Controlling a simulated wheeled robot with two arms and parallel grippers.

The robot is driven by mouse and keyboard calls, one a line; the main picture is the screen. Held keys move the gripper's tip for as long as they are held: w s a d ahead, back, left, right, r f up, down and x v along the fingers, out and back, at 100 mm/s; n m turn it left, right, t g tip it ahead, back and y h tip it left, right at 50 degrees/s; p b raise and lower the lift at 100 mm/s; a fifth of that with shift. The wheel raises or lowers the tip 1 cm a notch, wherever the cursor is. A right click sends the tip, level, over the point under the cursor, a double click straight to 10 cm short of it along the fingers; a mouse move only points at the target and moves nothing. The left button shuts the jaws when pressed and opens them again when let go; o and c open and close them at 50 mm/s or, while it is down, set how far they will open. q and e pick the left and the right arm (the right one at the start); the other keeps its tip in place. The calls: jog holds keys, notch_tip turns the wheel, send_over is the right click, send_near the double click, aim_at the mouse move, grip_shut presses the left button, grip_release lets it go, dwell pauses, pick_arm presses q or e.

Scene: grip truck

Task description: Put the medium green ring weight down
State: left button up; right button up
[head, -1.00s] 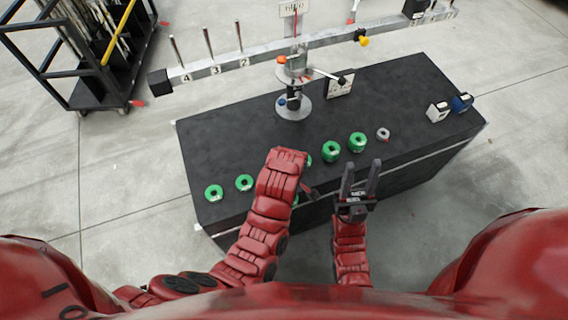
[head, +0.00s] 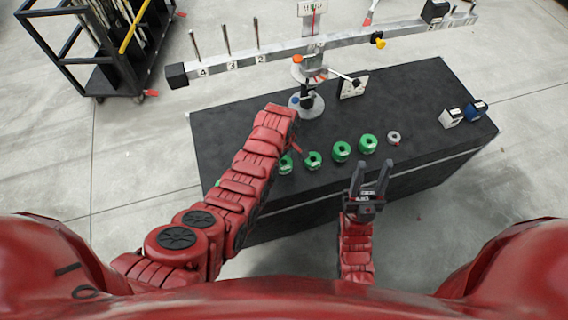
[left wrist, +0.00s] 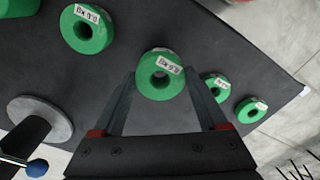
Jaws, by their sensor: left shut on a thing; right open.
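My left gripper (left wrist: 160,74) is shut on a green ring weight (left wrist: 159,85), which sits between its two fingers in the left wrist view. In the head view my left wrist hides this gripper and its ring. I cannot tell whether the ring touches the table. More green rings lie on the black table (head: 420,95) in a row, such as one in the middle (head: 341,151) and one at the right (head: 367,143). Two rings (left wrist: 217,87) (left wrist: 250,110) lie near the table end in the left wrist view. My right gripper (head: 372,166) is open and empty at the front edge.
A balance stand with a round base (head: 309,107) holds a numbered beam (head: 275,55) with upright pegs behind my left arm. A small grey ring (head: 393,138) lies right of the green row. The right middle of the table is clear.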

pick_arm(q)
jog(key=shift+f+p, duration=0.3)
jog(key=shift+f, duration=0.15)
jog(key=shift+w+f, duration=0.15)
jog(key=shift+f, duration=1)
jog(key=shift+f, duration=0.15)
jog(key=o, duration=0.9)
jog(key=shift+c, duration=0.2)
